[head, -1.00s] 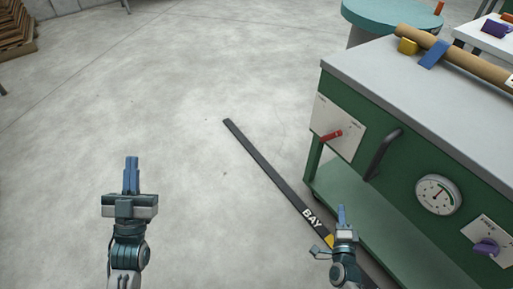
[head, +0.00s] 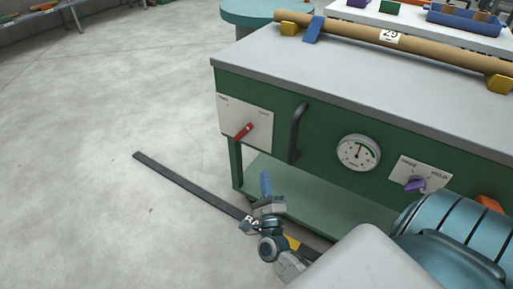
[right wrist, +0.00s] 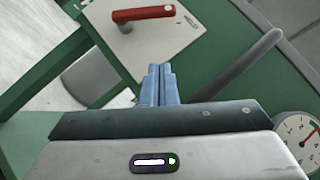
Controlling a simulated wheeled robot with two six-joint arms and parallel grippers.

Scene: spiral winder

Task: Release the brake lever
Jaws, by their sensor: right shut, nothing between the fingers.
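A red lever (head: 243,132) sits on a white plate (head: 259,119) at the left of the green machine's front. Its handle slants down and left from its pivot. The plate's small lettering is not readable. The right wrist view also shows the red lever (right wrist: 143,14), lying nearly level in that picture, at the top. My right gripper (head: 266,180) is shut and empty, below the lever and in front of the machine. Its blue fingers (right wrist: 157,76) point toward the panel, apart from the lever. My left gripper is out of view.
A dark bar handle (head: 298,132) stands out right of the plate. A gauge (head: 358,152) and a purple knob (head: 415,185) are farther right. A cardboard tube (head: 350,35) lies on the machine top. The floor at left is clear around a dark strip (head: 190,186).

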